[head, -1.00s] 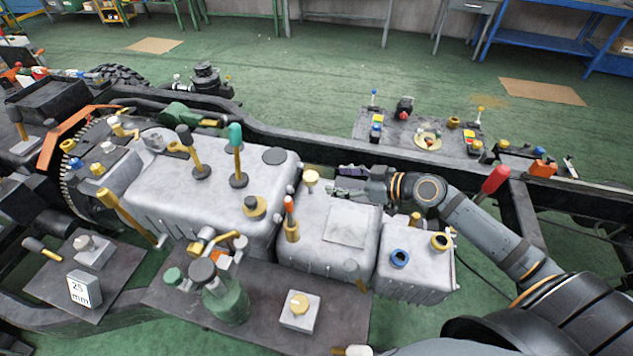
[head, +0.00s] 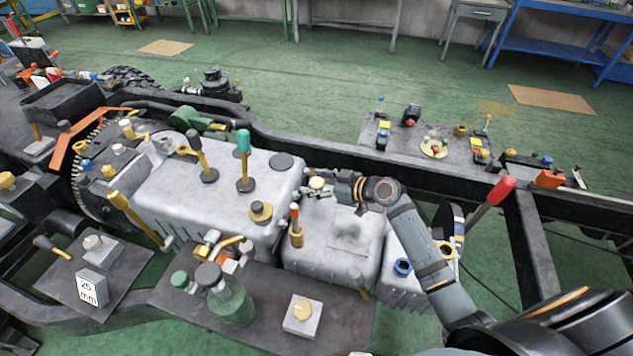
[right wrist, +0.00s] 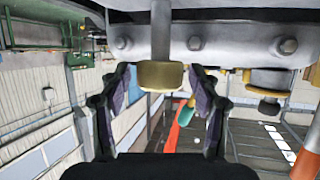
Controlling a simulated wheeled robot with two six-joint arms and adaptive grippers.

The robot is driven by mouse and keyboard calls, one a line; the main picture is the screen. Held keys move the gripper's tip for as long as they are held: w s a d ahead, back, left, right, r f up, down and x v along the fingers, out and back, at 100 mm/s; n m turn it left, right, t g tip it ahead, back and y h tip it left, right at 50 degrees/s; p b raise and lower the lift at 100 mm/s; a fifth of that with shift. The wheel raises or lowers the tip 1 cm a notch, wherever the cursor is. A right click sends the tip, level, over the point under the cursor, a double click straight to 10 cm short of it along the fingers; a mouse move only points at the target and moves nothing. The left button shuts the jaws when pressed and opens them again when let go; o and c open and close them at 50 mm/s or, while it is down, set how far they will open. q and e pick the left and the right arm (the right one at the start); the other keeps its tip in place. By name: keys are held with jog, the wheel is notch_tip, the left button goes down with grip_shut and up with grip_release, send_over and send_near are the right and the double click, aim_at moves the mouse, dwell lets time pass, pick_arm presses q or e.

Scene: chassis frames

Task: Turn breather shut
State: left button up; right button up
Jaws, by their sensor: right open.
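A small knob with a pale top (head: 317,183), which looks like the breather, stands on the near-middle grey gearbox housing (head: 335,255). In the right wrist view it is a brass-coloured cap (right wrist: 160,75) on a grey stem. My right gripper (head: 318,185) reaches in from the right at the height of the knob. Its two dark fingers (right wrist: 162,95) are apart, one on each side of the cap, with small gaps. The knob's shut mark cannot be made out. My left gripper is not in view.
An orange-tipped lever (head: 295,225) stands close in front of the knob. A red-handled lever (head: 491,200) stands to the right of my forearm.

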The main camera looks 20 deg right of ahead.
jog(key=shift+c, duration=0.4)
jog(key=c, duration=1.1)
jog(key=shift+s+r+m+t+h+p, duration=0.1)
jog(key=shift+r+m+t+h+p, duration=0.1)
jog(key=shift+m+t+h+p, duration=0.65)
jog(key=m+t+h+p, duration=0.1)
jog(key=m+h+p, duration=0.2)
jog(key=p, duration=0.2)
jog(key=shift+p, duration=0.3)
jog(key=shift+f+m+h+p, duration=0.2)
jog(key=shift+m+h+p, duration=0.55)
jog(key=shift+p, duration=0.25)
jog(key=shift+t, duration=0.25)
jog(key=o, duration=1.2)
